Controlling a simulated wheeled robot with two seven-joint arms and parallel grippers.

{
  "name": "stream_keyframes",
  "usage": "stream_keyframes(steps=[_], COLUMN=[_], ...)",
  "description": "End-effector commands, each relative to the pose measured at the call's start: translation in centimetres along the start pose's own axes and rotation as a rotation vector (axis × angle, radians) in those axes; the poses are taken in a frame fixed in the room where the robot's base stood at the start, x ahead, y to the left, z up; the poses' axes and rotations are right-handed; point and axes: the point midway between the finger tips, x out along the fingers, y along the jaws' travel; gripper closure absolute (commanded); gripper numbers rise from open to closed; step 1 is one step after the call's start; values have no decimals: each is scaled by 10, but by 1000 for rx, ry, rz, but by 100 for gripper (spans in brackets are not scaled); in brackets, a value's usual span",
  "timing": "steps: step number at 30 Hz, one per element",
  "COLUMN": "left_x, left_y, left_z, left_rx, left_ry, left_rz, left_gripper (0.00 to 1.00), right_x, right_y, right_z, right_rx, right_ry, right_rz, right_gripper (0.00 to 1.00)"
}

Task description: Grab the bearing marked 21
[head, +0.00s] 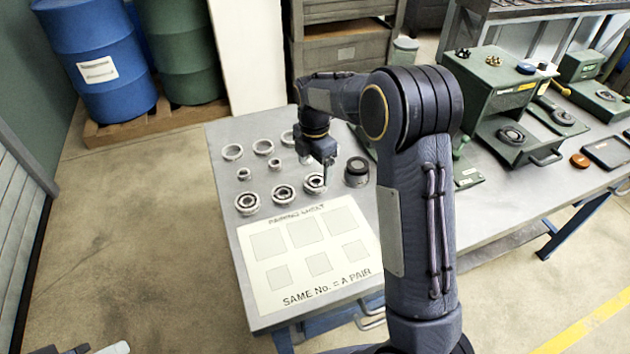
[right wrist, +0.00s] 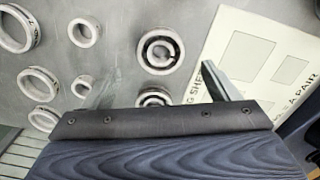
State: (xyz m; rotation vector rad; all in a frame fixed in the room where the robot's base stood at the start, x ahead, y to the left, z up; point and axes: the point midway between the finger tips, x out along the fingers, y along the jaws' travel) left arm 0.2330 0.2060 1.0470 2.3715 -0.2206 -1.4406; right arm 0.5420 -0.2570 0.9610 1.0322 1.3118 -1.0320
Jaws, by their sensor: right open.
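Several bearings with dark inner rings stand in a row on the grey table, at the left (head: 247,203), middle (head: 283,193) and right (head: 315,182) in the head view. Two bearings show in the right wrist view, one larger (right wrist: 160,50) and one partly hidden by my gripper (right wrist: 153,97). I cannot read a 21 on any of them. My right gripper (head: 325,176) is over the right-hand bearing, pointing down. In the right wrist view its fingers (right wrist: 156,82) are apart with nothing held between them. My left gripper does not show clearly.
Plain rings (head: 232,152) stand behind the bearings. A white pairing sheet (head: 305,250) with grey squares lies in front. A dark round part (head: 356,172) stands right of the gripper. Green machines (head: 505,100) stand at the right.

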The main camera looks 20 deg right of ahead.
Motion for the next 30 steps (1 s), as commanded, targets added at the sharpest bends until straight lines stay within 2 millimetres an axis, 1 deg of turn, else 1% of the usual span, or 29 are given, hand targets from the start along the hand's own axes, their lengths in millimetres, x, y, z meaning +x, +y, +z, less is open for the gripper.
stream_keyframes(steps=[6, 9, 12, 18, 30], left_x=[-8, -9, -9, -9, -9], left_y=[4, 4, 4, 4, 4], left_z=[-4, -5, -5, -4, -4], left_rx=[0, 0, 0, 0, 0], left_ry=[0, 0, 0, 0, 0], left_rz=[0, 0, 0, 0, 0], left_gripper=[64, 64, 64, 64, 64], right_x=[32, 43, 48, 48, 48], right_y=[-3, -2, -2, -2, -2], right_z=[4, 4, 4, 4, 4], right_rx=[0, 1, 1, 1, 1], right_ry=[-1, 0, 0, 0, 0], right_rz=[-5, -3, -1, 0, 1], right_gripper=[19, 19, 19, 19, 71])
